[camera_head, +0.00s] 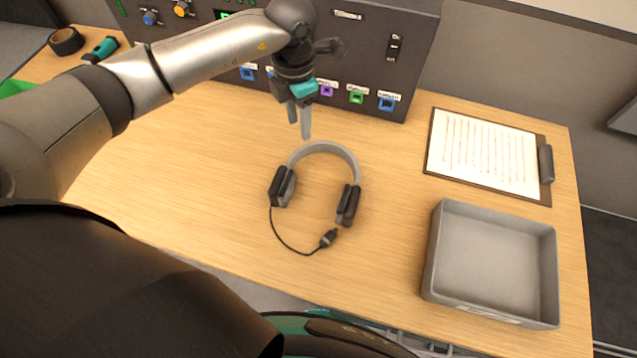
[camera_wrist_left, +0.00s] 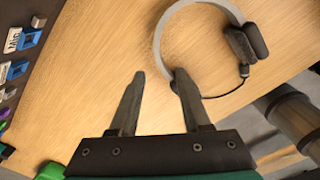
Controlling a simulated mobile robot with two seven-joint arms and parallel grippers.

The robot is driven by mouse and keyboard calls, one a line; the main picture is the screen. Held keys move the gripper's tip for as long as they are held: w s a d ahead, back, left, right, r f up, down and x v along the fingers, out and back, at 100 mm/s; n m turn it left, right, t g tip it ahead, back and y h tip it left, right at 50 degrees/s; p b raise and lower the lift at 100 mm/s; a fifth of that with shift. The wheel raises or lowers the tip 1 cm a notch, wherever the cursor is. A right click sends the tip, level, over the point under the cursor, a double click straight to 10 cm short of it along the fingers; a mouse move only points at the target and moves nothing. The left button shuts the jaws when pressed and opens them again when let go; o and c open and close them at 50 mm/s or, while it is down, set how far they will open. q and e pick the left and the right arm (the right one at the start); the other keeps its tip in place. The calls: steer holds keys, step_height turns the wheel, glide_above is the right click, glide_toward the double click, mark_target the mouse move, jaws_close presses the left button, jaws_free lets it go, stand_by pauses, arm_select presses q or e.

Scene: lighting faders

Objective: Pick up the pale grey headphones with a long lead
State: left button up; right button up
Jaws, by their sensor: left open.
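The pale grey headphones (camera_head: 327,147) lie on the wooden table in the head view, with a grey band and dark ear cups. Their dark lead curves below the left ear cup to a plug. My left gripper (camera_head: 299,134) is open, pointing down above the table just behind and left of the band. In the left wrist view the headphones (camera_wrist_left: 160,37) lie beyond the fingers of my left gripper (camera_wrist_left: 160,75). The right fingertip overlaps an ear cup in that picture; I cannot tell if they touch. Nothing is between the fingers. My right gripper does not show.
A grey open tray (camera_head: 549,278) stands at the right of the table. A clipboard with paper (camera_head: 484,152) lies behind it. A control panel (camera_head: 368,60) with coloured sockets rises along the back. A tape roll (camera_head: 66,41) and a teal tool (camera_head: 102,49) lie far left.

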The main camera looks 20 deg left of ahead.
arm_select(q)
glide_above(301, 150)
step_height(301, 150, down, 5)
steer(key=shift+r, duration=0.15)
steer(key=shift+f, duration=0.4)
step_height(301, 150, down, 5)
steer(key=shift+r+b, duration=0.1)
steer(key=shift+b, duration=0.4)
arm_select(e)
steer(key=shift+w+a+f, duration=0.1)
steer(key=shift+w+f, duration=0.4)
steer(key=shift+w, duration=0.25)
arm_select(q)
steer(key=shift+c, duration=0.4)
jaws_close()
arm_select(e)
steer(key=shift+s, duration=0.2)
